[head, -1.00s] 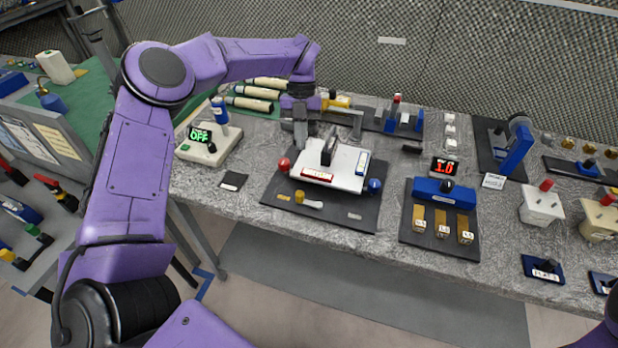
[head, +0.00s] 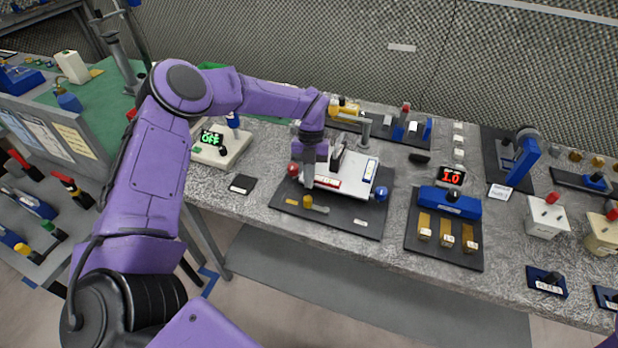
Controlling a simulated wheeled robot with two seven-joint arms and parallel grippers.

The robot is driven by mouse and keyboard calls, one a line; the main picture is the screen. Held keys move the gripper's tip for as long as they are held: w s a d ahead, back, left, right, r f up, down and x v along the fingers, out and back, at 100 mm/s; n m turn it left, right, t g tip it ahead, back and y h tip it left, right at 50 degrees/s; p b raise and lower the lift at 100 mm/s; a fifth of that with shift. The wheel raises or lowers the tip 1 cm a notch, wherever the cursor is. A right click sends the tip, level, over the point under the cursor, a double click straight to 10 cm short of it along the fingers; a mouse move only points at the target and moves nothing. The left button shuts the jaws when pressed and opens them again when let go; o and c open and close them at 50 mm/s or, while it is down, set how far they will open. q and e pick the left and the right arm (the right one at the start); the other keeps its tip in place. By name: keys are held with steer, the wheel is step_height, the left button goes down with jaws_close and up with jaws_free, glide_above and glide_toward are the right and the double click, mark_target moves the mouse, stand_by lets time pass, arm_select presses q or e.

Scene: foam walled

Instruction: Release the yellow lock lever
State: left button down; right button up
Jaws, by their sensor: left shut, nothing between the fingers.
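The yellow lock lever (head: 316,207) is a short yellow piece low on the front of a dark base plate (head: 345,225). It lies below a white block (head: 352,172) with red and blue labels, a black handle, a red knob (head: 294,170) at left and a blue knob (head: 381,193) at right. My left gripper (head: 308,184) points down in front of the white block's left part, just above the lever's left end. Its fingers are together and hold nothing. I cannot tell whether the tips touch the lever. My right gripper is out of view.
A device with a green OFF display (head: 212,138) stands at left. A blue block with brass tabs (head: 449,202) and a red display (head: 451,176) stand at right. Yellow and blue fixtures line the back.

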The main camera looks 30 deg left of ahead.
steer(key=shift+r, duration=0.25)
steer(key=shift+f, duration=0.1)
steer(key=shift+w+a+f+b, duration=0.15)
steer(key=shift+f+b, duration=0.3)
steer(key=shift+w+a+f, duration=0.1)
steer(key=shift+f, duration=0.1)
